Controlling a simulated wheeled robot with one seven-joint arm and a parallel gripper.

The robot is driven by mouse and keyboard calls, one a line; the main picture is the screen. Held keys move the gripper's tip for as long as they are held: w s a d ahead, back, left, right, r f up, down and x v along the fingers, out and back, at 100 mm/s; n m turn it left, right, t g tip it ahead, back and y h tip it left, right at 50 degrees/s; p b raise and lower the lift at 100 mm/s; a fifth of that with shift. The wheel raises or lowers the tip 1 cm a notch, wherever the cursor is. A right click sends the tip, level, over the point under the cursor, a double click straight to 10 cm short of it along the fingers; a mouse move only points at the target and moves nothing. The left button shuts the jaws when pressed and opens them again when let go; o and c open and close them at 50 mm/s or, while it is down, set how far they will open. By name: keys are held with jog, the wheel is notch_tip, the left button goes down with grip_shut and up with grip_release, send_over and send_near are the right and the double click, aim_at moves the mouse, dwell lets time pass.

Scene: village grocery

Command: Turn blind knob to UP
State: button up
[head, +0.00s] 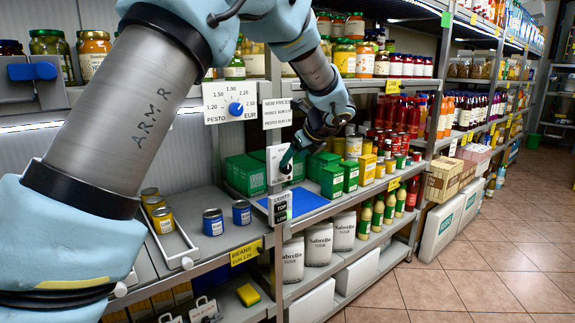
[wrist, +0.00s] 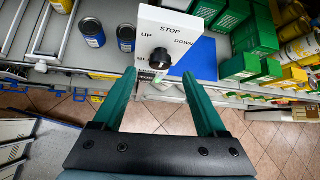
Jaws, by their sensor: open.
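The blind knob (wrist: 160,58) is a small black knob on the front of a white panel (wrist: 168,25), which is lettered STOP, UP and DOWN; a lower label is partly covered. In the wrist view UP is to the left, STOP in the middle and DOWN to the right. I cannot tell which mark the knob points to. My gripper (wrist: 159,74) is open, with one teal finger on each side of the knob and a gap to both. In the head view my gripper (head: 291,156) is at the white panel (head: 277,165), hiding part of it.
A blue mat (head: 302,202) lies on the shelf beside the panel, with green boxes (head: 332,180) to the right. Blue cans (head: 213,222) stand to the left. A pesto price dial (head: 235,108) is above. The aisle floor (head: 480,270) is clear.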

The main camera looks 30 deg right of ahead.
aim_at(288, 167)
jog(key=p+x, duration=0.1)
jog(key=x, duration=0.5)
grip_shut()
dwell(0.6)
